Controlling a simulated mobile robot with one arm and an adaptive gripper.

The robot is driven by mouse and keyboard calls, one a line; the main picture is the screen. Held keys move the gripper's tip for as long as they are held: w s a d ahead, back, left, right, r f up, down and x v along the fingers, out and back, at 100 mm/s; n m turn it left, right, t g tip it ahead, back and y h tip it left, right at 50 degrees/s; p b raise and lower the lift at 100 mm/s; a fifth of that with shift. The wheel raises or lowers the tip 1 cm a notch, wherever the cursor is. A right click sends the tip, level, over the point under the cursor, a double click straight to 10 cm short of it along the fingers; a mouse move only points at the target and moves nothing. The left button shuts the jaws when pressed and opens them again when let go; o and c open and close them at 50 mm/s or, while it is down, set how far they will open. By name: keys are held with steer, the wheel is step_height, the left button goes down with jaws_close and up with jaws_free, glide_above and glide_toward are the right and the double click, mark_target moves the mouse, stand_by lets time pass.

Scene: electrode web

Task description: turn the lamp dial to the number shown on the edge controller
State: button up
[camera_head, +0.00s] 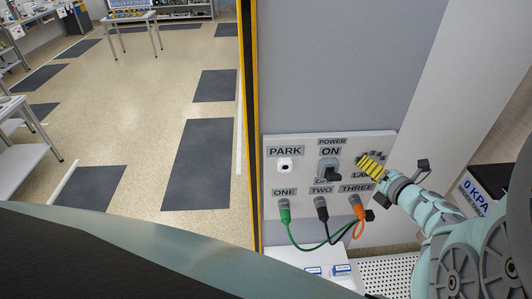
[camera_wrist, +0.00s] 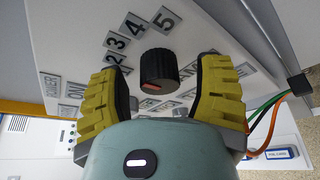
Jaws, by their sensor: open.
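The lamp dial (camera_wrist: 157,70) is a black ribbed knob with a red mark on its face, low in the wrist view's picture of it. Number plates (camera_wrist: 135,26) reading 2, 3, 4 and 5 fan around it; I cannot tell which one the mark points to. My gripper (camera_wrist: 161,76) is open, its yellow ribbed fingers on either side of the dial, with visible gaps. In the head view my gripper (camera_head: 372,167) is at the right part of the panel and hides the dial. I cannot identify the edge controller or its number in either view.
A 0 KPA display (camera_head: 476,190) is at the right. Open floor lies left.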

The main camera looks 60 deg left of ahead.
jaws_close()
stand_by(0.5)
steer(key=shift+f+b, duration=0.15)
steer(key=shift+b, duration=0.7)
steer(key=shift+f+m+b, duration=0.25)
steer(key=shift+m+b, duration=0.15)
steer(key=shift+b, duration=0.85)
steer(key=m+y+b, duration=0.1)
steer(key=b, duration=0.2)
steer(key=shift+g+b, duration=0.3)
steer(key=shift+b, duration=0.1)
steer(key=m+b, duration=0.2)
steer(key=m+y+b, duration=0.1)
steer(key=shift+r+m+g+y+b, duration=0.2)
steer(key=shift+m+g+y+b, duration=0.1)
steer(key=shift+m+b, duration=0.1)
steer(key=shift+r+m+y+b, duration=0.1)
steer(key=shift+m+y+b, duration=0.45)
steer(key=shift+m, duration=0.65)
steer(key=shift+r+m+y+b, duration=0.1)
steer(key=shift+m+y+b, duration=0.4)
steer(key=shift+m, duration=0.7)
